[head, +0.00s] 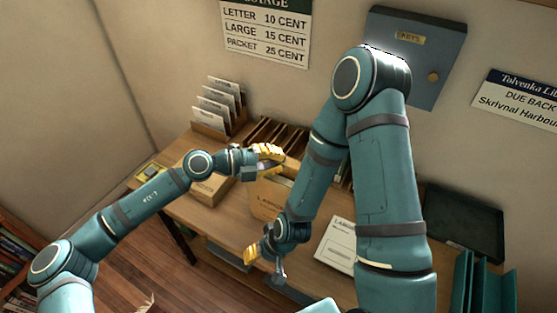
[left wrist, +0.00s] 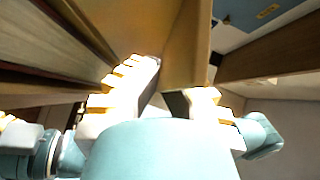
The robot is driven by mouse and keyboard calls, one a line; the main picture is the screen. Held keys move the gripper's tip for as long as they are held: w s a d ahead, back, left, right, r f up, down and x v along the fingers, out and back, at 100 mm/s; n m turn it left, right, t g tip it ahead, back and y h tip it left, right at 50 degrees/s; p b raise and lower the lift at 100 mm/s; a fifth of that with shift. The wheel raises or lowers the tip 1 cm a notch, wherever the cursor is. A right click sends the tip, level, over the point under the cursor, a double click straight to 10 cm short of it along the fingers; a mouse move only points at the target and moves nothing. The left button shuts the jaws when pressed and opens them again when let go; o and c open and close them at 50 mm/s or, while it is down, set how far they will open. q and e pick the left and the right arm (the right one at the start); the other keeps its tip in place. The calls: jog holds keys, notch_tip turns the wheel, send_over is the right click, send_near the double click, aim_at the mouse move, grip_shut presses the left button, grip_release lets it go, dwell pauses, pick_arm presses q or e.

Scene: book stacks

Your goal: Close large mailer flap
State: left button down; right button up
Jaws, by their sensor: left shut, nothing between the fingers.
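A card rack (head: 218,108) stands at the back left, with dark slotted dividers (head: 285,138) beside it. A white labelled sheet (head: 338,243) lies right of the mailer. A dark tray (head: 462,220) and teal folders (head: 480,285) are at the right. My right arm crosses the middle.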

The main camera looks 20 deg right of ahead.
pick_arm(q)
jog(key=shift+s, duration=0.1)
jog(key=c, duration=1.2)
grip_release()
jog(key=v, duration=1.2)
